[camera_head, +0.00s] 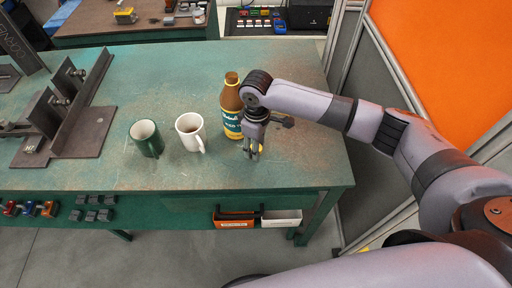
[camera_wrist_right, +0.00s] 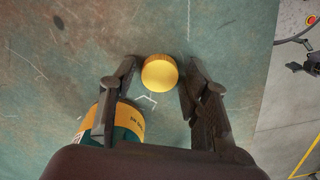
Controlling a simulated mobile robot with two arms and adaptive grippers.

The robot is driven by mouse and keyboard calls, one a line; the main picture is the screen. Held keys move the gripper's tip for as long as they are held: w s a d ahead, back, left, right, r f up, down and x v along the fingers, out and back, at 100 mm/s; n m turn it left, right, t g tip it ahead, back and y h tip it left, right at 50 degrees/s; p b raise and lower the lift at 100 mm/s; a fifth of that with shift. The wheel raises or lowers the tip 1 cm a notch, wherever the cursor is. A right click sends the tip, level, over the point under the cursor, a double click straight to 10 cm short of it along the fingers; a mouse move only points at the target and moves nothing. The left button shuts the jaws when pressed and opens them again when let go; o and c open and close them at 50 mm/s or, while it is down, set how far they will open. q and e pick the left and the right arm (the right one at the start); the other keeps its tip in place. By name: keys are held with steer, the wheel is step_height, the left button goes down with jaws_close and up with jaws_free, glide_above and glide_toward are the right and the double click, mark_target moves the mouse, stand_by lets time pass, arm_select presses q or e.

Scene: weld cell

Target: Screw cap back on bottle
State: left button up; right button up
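A brown bottle (camera_head: 231,92) with a blue and yellow label stands upright on the green table, its neck bare. It also shows partly in the wrist view (camera_wrist_right: 128,122), behind the left finger. The round yellow cap (camera_wrist_right: 160,73) lies between the fingertips of my right gripper (camera_wrist_right: 160,82), with narrow gaps to the fingers. In the head view my right gripper (camera_head: 254,153) points down just right of and in front of the bottle, low over the table, and mostly hides the cap. The right gripper is open. My left gripper is out of view.
A white mug (camera_head: 189,133) and a dark green mug (camera_head: 147,140) stand left of the bottle on the green table (camera_head: 200,180). A metal fixture (camera_head: 75,130) fills the table's left side. An orange-panelled partition (camera_head: 440,60) stands right. The table's front middle is clear.

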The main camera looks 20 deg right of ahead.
steer(key=c, duration=0.4)
steer(key=shift+c, duration=0.2)
step_height(320, 180, up, 20)
stand_by(0.5)
